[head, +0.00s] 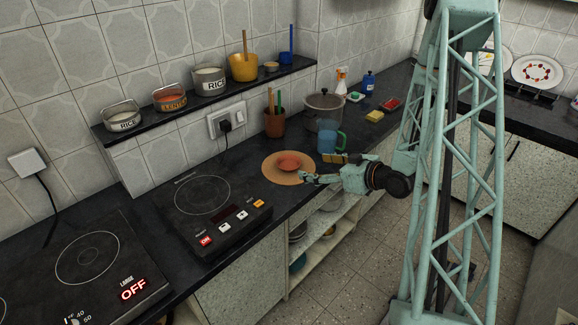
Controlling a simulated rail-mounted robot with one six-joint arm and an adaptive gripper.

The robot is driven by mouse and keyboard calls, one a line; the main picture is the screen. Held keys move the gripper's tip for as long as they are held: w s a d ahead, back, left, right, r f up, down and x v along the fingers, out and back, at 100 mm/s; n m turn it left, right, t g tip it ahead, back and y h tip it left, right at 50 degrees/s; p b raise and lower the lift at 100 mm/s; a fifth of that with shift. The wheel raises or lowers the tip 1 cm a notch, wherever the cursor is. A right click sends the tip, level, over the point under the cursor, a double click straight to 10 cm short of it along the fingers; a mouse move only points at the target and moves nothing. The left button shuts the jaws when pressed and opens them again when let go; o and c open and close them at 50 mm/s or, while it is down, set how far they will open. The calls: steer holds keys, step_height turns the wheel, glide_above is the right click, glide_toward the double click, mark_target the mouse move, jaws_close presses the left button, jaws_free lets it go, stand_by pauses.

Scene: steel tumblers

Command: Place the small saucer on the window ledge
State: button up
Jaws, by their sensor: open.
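A small orange-red saucer (289,161) sits on a flat round tan-orange mat (270,173) on the dark counter, right of the nearer hob. My gripper (306,179) is open at the right front edge of the mat, just right of and in front of the saucer. It looks empty, and I cannot tell whether it touches the mat. A dark raised ledge (233,90) runs along the tiled wall at upper left, above the counter. No window shows in this view.
Two hobs (203,197) lie left.

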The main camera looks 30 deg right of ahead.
steer(key=shift+w, duration=0.1)
steer(key=b, duration=0.1)
glide_toward(282, 161)
steer(key=shift+s+r, duration=0.45)
steer(key=shift+s, duration=0.4)
steer(key=shift+w+f, duration=0.1)
steer(key=shift+w, duration=0.25)
steer(key=shift+b+x, duration=0.65)
steer(key=shift+x, duration=1.95)
steer(key=shift+d+f, duration=0.1)
steer(key=shift+f, duration=0.05)
steer(key=shift+c, duration=0.2)
steer(key=c, duration=1)
steer(key=shift+o, duration=0.2)
